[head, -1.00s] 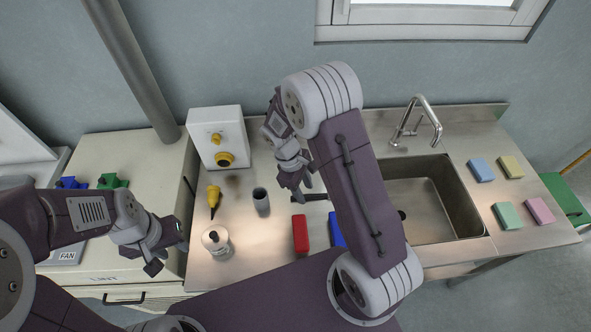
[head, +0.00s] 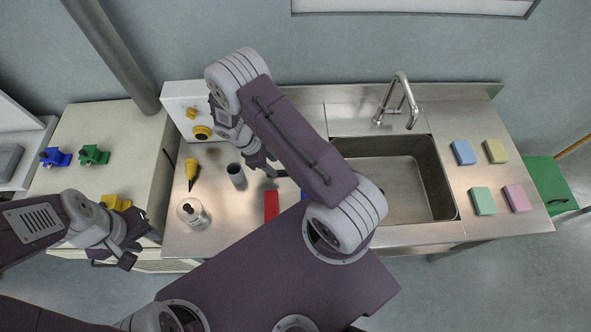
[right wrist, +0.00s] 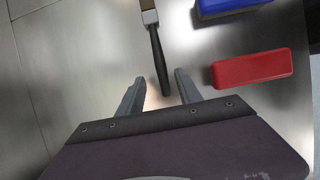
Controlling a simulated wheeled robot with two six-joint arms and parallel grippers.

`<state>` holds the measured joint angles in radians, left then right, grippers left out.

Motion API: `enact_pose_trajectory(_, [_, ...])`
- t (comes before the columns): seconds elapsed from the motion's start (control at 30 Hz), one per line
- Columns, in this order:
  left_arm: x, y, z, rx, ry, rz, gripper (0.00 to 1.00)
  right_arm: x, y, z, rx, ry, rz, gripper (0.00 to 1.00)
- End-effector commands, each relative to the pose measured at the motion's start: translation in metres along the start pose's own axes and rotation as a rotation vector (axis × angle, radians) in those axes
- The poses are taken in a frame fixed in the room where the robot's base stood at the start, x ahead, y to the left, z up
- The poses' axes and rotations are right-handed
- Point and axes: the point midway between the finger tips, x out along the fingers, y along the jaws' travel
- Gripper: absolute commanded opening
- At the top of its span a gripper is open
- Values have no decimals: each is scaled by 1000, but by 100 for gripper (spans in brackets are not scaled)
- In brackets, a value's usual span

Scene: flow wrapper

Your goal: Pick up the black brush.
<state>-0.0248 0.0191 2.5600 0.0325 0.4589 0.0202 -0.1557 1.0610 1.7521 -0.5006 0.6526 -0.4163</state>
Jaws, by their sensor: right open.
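My right gripper (right wrist: 159,77) is open, with one finger on each side of the handle's end in the picture. I cannot tell whether they touch it. In the head view my right gripper (head: 264,166) is over the steel counter beside the brush (head: 283,173), which my arm partly hides. My left gripper (head: 133,253) is empty at the cabinet's front edge, its jaw opening unclear.
A red block (head: 271,206) and a mostly hidden blue block (right wrist: 228,6) lie right of the brush. The sink (head: 400,185) is to the right.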

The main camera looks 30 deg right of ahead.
Motion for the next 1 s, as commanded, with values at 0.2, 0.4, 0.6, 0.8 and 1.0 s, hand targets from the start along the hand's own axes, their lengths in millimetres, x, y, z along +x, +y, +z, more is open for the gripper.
enact_pose_trajectory(0.2, [-16,0,-2,0,0,0,36,33,-3,0,1,-2,-2,42])
enact_pose_trajectory(0.4, [-16,0,-2,0,0,0,36,38,-2,-1,0,1,1,42])
enact_pose_trajectory(0.6, [-15,0,-2,0,0,0,36,38,-2,-1,0,0,1,3])
enact_pose_trajectory(0.8, [-15,0,-2,0,0,0,36,38,-2,-1,1,0,0,0])
enact_pose_trajectory(1.0, [-15,0,-2,0,0,0,36,38,-2,-1,1,0,0,0])
